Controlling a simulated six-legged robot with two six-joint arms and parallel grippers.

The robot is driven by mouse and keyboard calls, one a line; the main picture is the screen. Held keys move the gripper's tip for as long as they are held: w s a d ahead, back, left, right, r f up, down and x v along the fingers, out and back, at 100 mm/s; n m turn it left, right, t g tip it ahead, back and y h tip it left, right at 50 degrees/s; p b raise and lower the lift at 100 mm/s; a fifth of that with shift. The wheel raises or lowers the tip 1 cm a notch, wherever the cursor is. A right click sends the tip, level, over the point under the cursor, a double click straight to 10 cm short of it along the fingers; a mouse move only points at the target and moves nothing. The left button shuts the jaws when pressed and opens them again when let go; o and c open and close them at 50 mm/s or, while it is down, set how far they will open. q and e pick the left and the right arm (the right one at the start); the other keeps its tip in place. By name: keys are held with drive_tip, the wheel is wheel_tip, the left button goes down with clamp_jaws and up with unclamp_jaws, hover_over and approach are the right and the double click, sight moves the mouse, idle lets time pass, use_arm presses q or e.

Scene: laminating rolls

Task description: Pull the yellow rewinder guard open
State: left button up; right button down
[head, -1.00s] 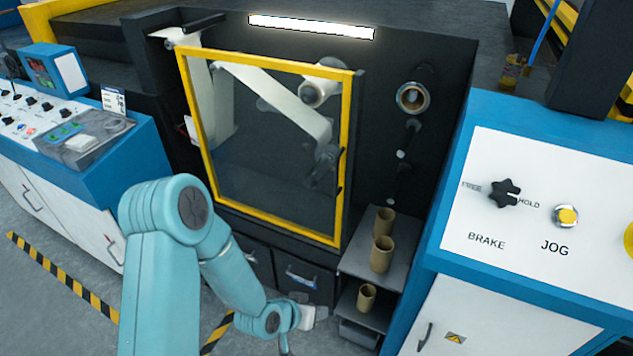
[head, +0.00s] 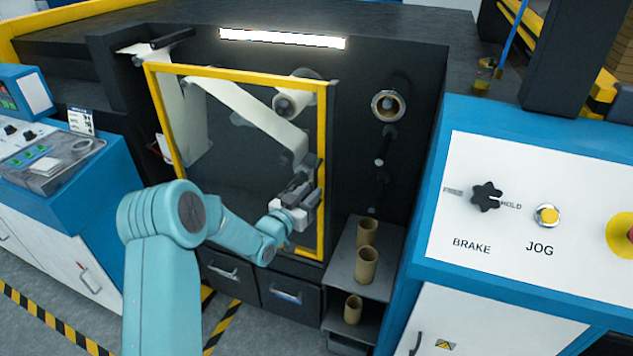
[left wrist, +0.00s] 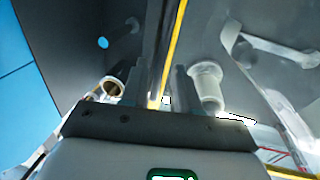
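The yellow rewinder guard (head: 233,75) is a yellow-framed clear panel on the front of the dark machine. It seems to lie across the machine front, with no clear gap along its edge. My left gripper (head: 310,178) is in front of the guard's right side, close to the upright yellow bar. In the left wrist view, its two fingers (left wrist: 158,88) stand apart, with the yellow bar (left wrist: 174,50) and a dark upright part showing between them. Whether they touch the guard's handle cannot be told. My right gripper is not in view.
White web and rolls (head: 292,103) sit behind the panel. A shelf (head: 345,262) with cardboard cores (head: 367,265) stands to the lower right. A blue-and-white control panel (head: 515,185) with brake and jog controls is at right. Dark drawers (head: 287,295) are below the guard.

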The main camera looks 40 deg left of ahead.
sight(315, 187)
use_arm(q)
drive_tip(key=w, duration=0.3)
drive_tip(key=shift+w+r+p, duration=0.1)
drive_tip(key=shift+p, duration=0.2)
drive_tip(key=shift+w, duration=0.1)
drive_tip(key=shift+w+a, duration=0.1)
clamp_jaws()
